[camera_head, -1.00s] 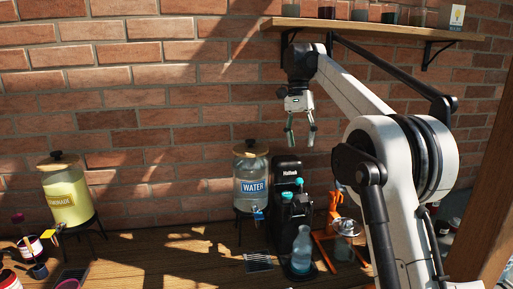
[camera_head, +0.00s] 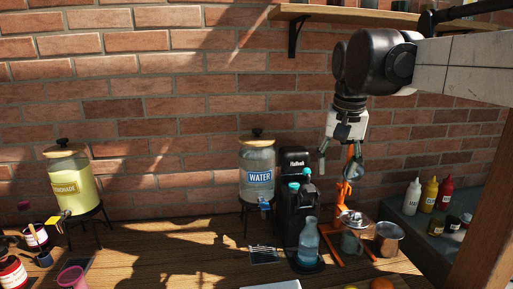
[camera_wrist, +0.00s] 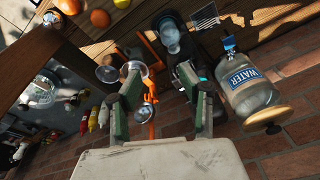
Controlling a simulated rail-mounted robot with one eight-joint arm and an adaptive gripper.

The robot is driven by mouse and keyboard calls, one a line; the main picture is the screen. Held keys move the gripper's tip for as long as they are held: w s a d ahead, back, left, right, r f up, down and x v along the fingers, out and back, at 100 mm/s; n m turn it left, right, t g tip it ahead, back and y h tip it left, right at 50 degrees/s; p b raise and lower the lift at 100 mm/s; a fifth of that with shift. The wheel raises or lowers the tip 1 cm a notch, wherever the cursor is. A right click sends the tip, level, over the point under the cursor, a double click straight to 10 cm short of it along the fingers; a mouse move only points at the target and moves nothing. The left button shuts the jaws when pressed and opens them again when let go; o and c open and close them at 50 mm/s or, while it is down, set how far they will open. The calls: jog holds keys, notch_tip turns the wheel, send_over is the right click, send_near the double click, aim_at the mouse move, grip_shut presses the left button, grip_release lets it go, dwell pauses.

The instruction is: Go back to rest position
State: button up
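My gripper (camera_head: 340,168) hangs in the air on the right of the head view, pointing down, in front of the brick wall. It is above the orange hand press (camera_head: 345,190) and to the right of the black drink machine (camera_head: 295,200). In the wrist view its two fingers (camera_wrist: 167,90) stand well apart, with no held object visible between them. The press and a shiny metal part show behind the fingers there. My arm comes in from the upper right of the head view.
A water dispenser (camera_head: 257,178) and a lemonade dispenser (camera_head: 68,185) stand on the wooden table (camera_head: 170,258). A clear bottle (camera_head: 309,238), a metal cup (camera_head: 388,238) and sauce bottles (camera_head: 429,195) are to the right. A wall shelf (camera_head: 350,17) is above.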

jog(key=s+d+f+n+t+b, duration=0.1)
jog(key=s+f+n+t+b, duration=0.2)
jog(key=s+f, duration=1.7)
jog(key=shift+s+d+f+t, duration=0.25)
jog(key=shift+s+f+t, duration=0.2)
jog(key=shift+t, duration=0.45)
